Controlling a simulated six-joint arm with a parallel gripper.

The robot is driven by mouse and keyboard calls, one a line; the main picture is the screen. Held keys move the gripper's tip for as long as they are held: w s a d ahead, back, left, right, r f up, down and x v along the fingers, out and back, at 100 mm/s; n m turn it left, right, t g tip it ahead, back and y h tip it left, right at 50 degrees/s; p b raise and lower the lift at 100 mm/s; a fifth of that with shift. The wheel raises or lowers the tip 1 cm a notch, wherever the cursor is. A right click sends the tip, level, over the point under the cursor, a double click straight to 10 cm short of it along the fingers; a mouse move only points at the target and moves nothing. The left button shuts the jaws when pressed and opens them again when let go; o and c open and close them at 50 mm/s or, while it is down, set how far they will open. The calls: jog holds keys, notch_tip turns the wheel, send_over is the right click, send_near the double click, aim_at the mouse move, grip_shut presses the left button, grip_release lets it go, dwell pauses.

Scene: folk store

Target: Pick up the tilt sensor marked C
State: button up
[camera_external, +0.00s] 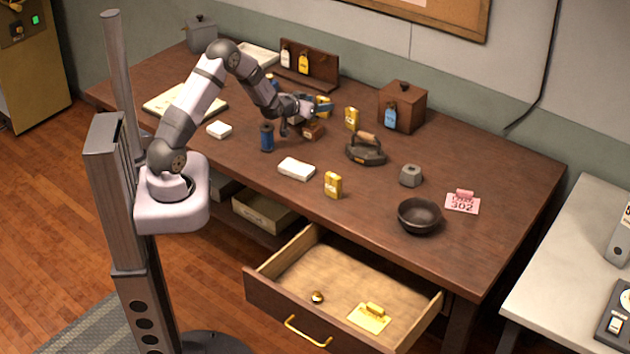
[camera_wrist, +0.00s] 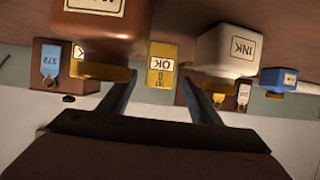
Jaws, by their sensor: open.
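My gripper (camera_external: 322,108) is over the back middle of the desk, its fingers pointing right. In the wrist view its two fingers (camera_wrist: 157,80) are apart with nothing held between them. A yellow block (camera_wrist: 162,65) with a white label shows beyond the gap between the fingertips; the picture there is upside down. Similar yellow blocks stand on the desk, one right of my gripper (camera_external: 352,118) and one near the front (camera_external: 333,185). I cannot make out a C on any of them, so I cannot tell which is the tilt sensor marked C.
A brown box with a blue tag (camera_external: 408,98) stands at the back right, and a dark iron (camera_external: 366,150) nearer. A white ink bottle (camera_wrist: 228,48) and a brown bottle (camera_wrist: 105,22) flank the finger gap. A bowl (camera_external: 419,216) and open drawer (camera_external: 290,262) are in front.

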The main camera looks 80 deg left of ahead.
aim_at(323, 102)
jog(key=shift+p+x, duration=0.45)
jog(key=shift+x, duration=1.45)
jog(key=c, duration=1.2)
